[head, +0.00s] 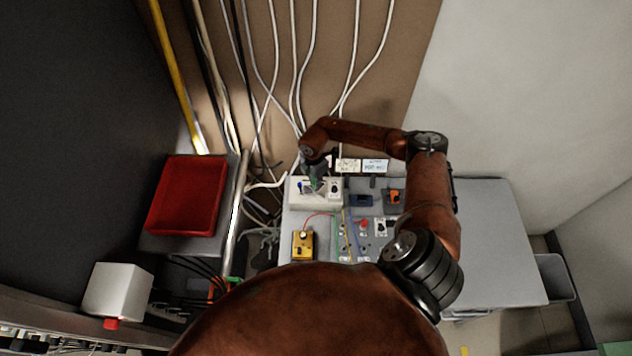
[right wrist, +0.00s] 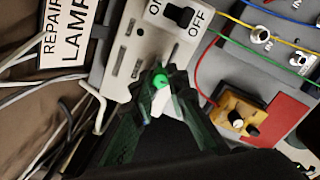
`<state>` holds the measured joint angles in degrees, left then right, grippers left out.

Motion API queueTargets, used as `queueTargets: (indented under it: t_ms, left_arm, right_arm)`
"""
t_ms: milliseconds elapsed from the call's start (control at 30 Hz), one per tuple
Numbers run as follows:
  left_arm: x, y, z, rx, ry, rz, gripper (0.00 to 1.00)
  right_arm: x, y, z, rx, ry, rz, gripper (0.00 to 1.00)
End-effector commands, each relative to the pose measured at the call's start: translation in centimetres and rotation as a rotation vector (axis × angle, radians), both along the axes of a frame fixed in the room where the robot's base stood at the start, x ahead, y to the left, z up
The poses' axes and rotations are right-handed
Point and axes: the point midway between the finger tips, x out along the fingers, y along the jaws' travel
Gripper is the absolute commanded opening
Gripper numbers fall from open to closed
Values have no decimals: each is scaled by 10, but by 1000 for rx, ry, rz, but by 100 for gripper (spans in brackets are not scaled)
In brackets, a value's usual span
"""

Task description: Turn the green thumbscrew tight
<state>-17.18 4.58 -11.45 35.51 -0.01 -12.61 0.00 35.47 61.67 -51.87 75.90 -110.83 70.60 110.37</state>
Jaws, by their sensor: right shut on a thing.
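The green thumbscrew (right wrist: 160,81) is a small round green knob on the front of a pale box with an ON/OFF rocker switch. My right gripper (right wrist: 158,72) has its dark green fingers shut on the thumbscrew, one on each side. In the head view the right gripper (head: 316,184) reaches down over the pale box (head: 322,204) at the back left of the grey table, and the thumbscrew is hidden there. A white piece (right wrist: 183,104) shows between the fingers in the right wrist view. My left gripper is not in view.
A red tray (head: 188,195) is at the left. White cables hang behind. The table's right part (head: 500,240) is clear.

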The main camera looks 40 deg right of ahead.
Motion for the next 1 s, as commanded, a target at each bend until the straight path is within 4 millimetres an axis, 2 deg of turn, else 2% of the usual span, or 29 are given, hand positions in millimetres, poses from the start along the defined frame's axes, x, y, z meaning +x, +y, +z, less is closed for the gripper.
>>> queueTargets:
  t_ms: [467, 500, 733, 1000]
  left_arm:
    - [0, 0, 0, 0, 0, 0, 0]
    - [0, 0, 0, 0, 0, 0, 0]
    - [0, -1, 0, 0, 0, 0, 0]
    - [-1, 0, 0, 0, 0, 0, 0]
  right_arm:
    - [1, 1, 0, 2, -5, -13, 0]
    - [1, 1, 0, 2, -5, -13, 15]
    - [1, 0, 0, 1, -3, -13, 31]
    - [0, 0, 0, 0, -1, -13, 32]
